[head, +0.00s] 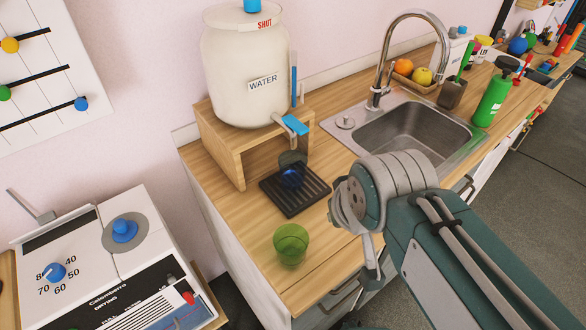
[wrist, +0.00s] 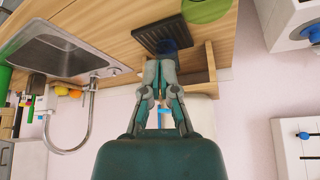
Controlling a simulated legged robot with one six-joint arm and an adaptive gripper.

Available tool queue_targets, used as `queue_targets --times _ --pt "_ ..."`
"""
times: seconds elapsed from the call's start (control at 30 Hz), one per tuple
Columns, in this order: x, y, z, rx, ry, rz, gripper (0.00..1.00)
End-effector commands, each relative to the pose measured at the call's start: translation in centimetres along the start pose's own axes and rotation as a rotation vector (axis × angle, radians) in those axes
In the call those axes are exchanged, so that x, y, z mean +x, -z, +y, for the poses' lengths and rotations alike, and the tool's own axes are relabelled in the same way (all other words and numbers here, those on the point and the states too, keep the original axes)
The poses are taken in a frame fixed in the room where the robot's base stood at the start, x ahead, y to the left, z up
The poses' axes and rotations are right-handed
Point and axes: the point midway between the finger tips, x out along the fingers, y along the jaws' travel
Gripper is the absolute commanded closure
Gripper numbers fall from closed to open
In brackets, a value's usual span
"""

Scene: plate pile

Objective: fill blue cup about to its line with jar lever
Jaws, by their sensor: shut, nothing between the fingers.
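The large pale jar (head: 245,75) labelled WATER stands on a wooden stand, with a red SHUT tag near its top. Its blue lever (head: 295,124) sticks out low at the front right; blue also shows between my fingers in the wrist view. The blue cup (head: 292,177) stands on the black drip tray (head: 305,203) below the lever. A dark rounded piece partly covers its top, so its line and water level cannot be made out. My gripper (wrist: 159,62) is shut and empty, its tips in front of the blue cup (wrist: 170,47) in the wrist view.
A green cup (head: 291,244) stands on the counter in front of the tray. The wooden stand (head: 222,150) frames the tray's back. A sink (head: 415,130) with a tall tap lies right. A white machine (head: 120,250) stands lower left.

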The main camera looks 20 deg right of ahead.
Motion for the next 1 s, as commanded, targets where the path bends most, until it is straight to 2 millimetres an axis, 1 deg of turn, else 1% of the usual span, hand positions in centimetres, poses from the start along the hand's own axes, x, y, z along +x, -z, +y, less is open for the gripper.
queue_targets --times 0.07,0.17,0.27,0.4,0.6,0.8,1.0 --pt "-0.2 0.5 0.0 -0.021 0.000 -0.004 1.00" --pt "-0.9 1.9 0.0 -0.103 0.002 -0.026 1.00" --pt "-1.9 4.3 0.0 -0.246 0.008 -0.062 1.00" --pt "-3.4 8.0 0.0 -0.479 0.030 -0.120 1.00" --pt "-4.8 13.0 0.0 -0.808 0.084 -0.195 1.00" --pt "-5.5 17.6 0.0 -1.134 0.167 -0.258 1.00" --pt "-5.6 21.9 -0.1 -1.455 0.276 -0.303 1.00"
